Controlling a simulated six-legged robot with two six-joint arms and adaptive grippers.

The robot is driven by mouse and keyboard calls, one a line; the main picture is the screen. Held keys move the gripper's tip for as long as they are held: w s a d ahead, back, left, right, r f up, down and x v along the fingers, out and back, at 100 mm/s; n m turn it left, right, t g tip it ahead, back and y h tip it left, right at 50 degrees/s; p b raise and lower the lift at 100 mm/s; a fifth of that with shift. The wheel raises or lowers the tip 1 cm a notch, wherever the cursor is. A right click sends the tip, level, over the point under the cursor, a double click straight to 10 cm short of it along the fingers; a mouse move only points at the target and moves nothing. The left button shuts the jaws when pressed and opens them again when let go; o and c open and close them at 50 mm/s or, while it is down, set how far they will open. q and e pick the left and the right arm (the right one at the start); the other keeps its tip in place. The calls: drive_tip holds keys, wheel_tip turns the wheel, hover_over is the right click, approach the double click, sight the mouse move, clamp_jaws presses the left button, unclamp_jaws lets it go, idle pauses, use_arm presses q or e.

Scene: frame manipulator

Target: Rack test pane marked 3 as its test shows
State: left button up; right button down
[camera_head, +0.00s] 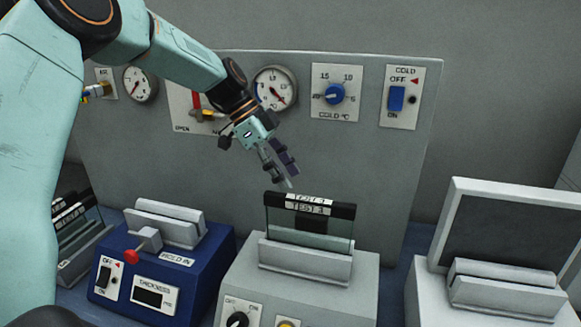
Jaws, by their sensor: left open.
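A glass test pane (308,230) with a black top edge and white TEST labels stands upright in the slotted holder (303,264) of the middle grey box. The label numbers are too small to read surely. My left gripper (286,174) is open and empty, pointing down just above the pane's top edge, apart from it or nearly touching; I cannot tell which. My right gripper is not in view.
A blue thickness box (163,265) with a red-knobbed lever stands left. Dark-topped labelled panes (72,215) stand in a rack at far left, partly behind my arm. A white-framed dark screen (510,240) with a slotted holder is at right. A gauge panel (345,150) rises behind.

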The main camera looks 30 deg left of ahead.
sight(303, 198)
use_arm(q)
drive_tip(key=shift+w+a+f, duration=0.1)
drive_tip(key=shift+a, duration=0.05)
drive_tip(key=shift+w+f, duration=0.15)
drive_tip(key=shift+f, duration=0.05)
drive_tip(key=d+f+b, duration=0.2)
drive_tip(key=b, duration=0.1)
drive_tip(key=shift+d+f, duration=0.25)
drive_tip(key=shift+d, duration=0.15)
drive_tip(key=shift+d+f+b, duration=0.2)
drive_tip(key=shift+f+b, duration=0.4)
drive_tip(key=shift+f, duration=0.15)
drive_tip(key=x, duration=0.1)
drive_tip(key=b+x, duration=0.1)
drive_tip(key=shift+w+d+f+b, duration=0.1)
drive_tip(key=shift+w+f+b, duration=0.15)
drive_tip(key=shift+b, duration=0.05)
drive_tip(key=shift+d+f+b, duration=0.35)
drive_tip(key=shift+d+b, duration=0.05)
drive_tip(key=shift+d, duration=0.15)
drive_tip(key=shift+a+f, duration=0.1)
drive_tip(key=shift+a, duration=0.1)
